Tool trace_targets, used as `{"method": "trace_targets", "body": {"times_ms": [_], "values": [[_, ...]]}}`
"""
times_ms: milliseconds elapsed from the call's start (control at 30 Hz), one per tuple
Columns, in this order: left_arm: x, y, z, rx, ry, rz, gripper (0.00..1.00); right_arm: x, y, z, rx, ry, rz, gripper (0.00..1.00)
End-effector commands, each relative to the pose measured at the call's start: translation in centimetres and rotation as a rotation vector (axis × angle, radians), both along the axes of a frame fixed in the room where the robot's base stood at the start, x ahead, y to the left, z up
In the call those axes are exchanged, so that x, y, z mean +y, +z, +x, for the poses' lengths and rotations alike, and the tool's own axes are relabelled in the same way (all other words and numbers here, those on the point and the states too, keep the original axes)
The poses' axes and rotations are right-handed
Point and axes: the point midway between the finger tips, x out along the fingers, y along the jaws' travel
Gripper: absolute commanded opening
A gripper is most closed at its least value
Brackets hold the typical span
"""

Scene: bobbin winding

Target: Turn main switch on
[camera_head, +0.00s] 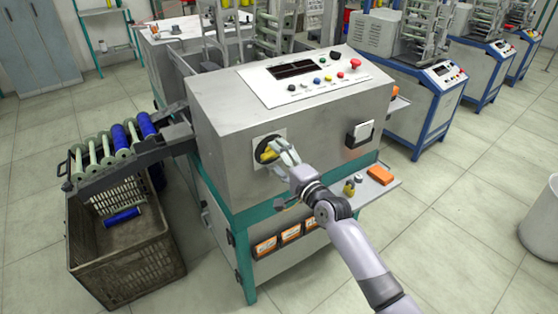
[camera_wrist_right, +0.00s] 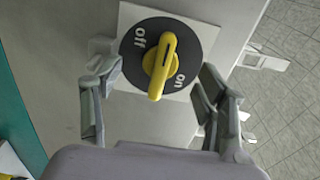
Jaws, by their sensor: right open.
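The main switch is a yellow rotary knob (camera_wrist_right: 160,65) on a round black dial with "off" and "on" labels, set on a white plate. In the wrist view the knob stands lengthwise between the labels, and I cannot tell which one it points to. In the head view the switch (camera_head: 266,150) is on the front of the grey machine (camera_head: 230,115), partly covered by my fingers. My right gripper (camera_head: 282,153) is open in front of the switch. In the wrist view its fingers (camera_wrist_right: 157,80) are apart on either side of the knob, holding nothing. My left gripper is out of view.
A control panel (camera_head: 330,78) with buttons is on the machine's top. A shelf (camera_head: 388,186) with an orange box (camera_head: 380,175) juts out at lower right. A bobbin chute (camera_head: 115,165) and a crate (camera_head: 125,255) stand at left. The floor at right is partly clear.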

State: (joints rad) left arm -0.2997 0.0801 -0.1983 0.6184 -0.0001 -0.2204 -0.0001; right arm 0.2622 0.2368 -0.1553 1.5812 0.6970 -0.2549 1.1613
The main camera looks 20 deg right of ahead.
Motion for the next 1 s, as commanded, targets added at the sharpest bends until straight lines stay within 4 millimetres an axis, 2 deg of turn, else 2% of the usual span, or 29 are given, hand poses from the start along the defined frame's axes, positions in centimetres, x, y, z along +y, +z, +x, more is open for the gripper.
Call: {"method": "trace_targets", "body": {"times_ms": [1000], "values": [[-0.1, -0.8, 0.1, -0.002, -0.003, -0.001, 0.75, 0.6, 0.0, 2.2, 0.0, 0.0, 0.0, 0.67]]}}
